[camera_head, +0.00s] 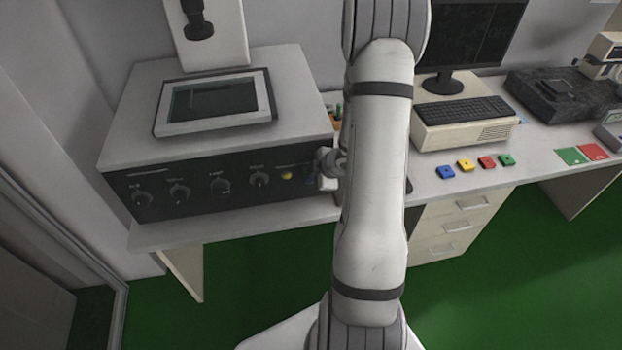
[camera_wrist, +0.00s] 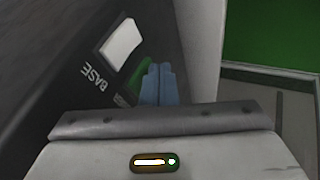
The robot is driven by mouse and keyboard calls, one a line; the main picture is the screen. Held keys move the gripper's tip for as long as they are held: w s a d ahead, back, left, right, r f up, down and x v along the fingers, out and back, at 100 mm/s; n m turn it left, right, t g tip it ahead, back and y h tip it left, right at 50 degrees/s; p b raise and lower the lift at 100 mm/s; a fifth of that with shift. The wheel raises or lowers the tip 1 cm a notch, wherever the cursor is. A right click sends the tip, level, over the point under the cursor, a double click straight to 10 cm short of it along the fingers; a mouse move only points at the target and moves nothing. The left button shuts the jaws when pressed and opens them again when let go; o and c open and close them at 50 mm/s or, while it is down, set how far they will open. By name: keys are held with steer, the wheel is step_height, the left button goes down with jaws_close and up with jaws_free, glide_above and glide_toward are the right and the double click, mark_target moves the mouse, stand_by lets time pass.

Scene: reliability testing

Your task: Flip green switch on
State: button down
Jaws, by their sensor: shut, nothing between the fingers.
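The green switch (camera_wrist: 137,76) shows in the wrist view on a dark panel, beside a white square switch and the printed word BASE. My gripper (camera_wrist: 158,72) has its blue-grey fingers shut together with nothing between them. The fingers are right at the green switch and cover part of it; I cannot tell whether they touch it. Which way the switch is set cannot be made out. In the head view my gripper is at the right end of the machine's dark front panel (camera_head: 222,205), and the green switch is not visible there.
The grey machine (camera_head: 117,142) has several knobs and a yellow button (camera_head: 287,176) on its front. A white square switch (camera_wrist: 120,42) is close to the fingers. To the right, the desk holds a keyboard (camera_head: 463,111), small coloured blocks and a green and a red pad.

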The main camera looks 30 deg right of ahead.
steer(key=shift+w+d+f, duration=0.1)
steer(key=shift+w, duration=0.1)
stand_by(0.3)
steer(key=shift+r+p, duration=0.9)
steer(key=shift+p, duration=0.05)
steer(key=s+d+r+p, duration=0.1)
steer(key=s+r+p, duration=0.1)
steer(key=s+r, duration=0.6)
steer(key=shift+s+r, duration=0.3)
steer(key=shift+s, duration=0.35)
